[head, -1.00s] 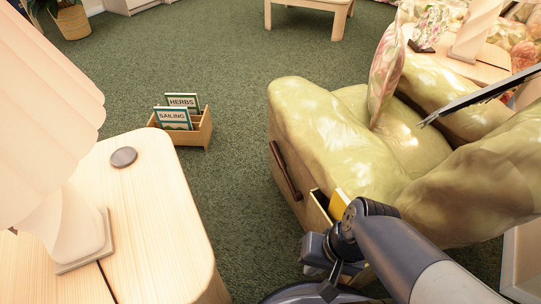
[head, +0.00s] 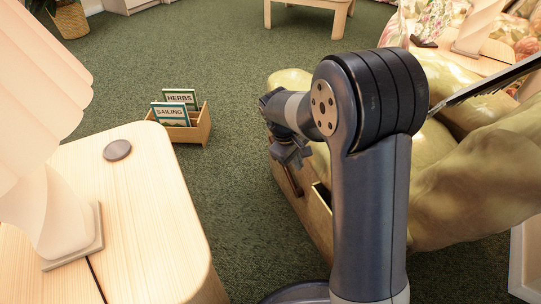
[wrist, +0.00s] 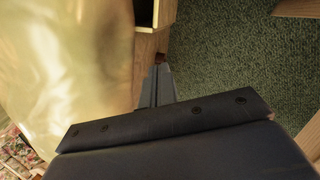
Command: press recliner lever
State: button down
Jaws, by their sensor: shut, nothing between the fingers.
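The recliner (head: 445,165) is yellow-green with a wooden side panel, and my arm hides much of it in the head view. Its dark brown lever (head: 294,184) shows on the side panel, partly behind my gripper (head: 292,154). In the wrist view my gripper (wrist: 159,80) is shut and empty, its fingers close along the wooden side panel (wrist: 149,50). A small reddish-brown end of the lever (wrist: 160,58) shows just past the fingertips. I cannot tell whether they touch it.
A side pocket (head: 322,196) opens in the recliner's panel near my arm. A wooden table (head: 145,215) with a lamp (head: 50,190) and a dark disc (head: 117,150) stands at left. A book box (head: 188,127) sits on the green carpet. Open carpet lies between table and recliner.

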jog(key=w+a+f+n+t+h+b, duration=0.2)
jog(key=w+a+f+n, duration=0.3)
jog(key=w+a+f, duration=0.3)
jog(key=w+a+f+n+t+h+b, duration=0.3)
jog(key=w+a+f+n+t+h, duration=0.1)
jog(key=w+f, duration=0.9)
jog(key=shift+a+f+n+t+b, duration=0.3)
jog(key=shift+a+f+n+t, duration=0.65)
jog(key=shift+a, duration=0.95)
jog(key=shift+w, duration=0.1)
jog(key=b+x, duration=0.5)
jog(key=x, duration=0.5)
jog(key=shift+s+d+r+p, duration=0.15)
jog(key=shift+s+d+r, duration=0.1)
jog(key=shift+r, duration=0.4)
jog(key=shift+s+d+r+p, duration=0.1)
jog(key=shift+s+d+r, duration=0.2)
jog(key=shift+r, duration=0.3)
jog(key=shift+s+d+r+p, duration=0.15)
jog(key=shift+s+d+r, duration=0.1)
jog(key=shift+r, duration=0.4)
jog(key=shift+r, duration=0.1)
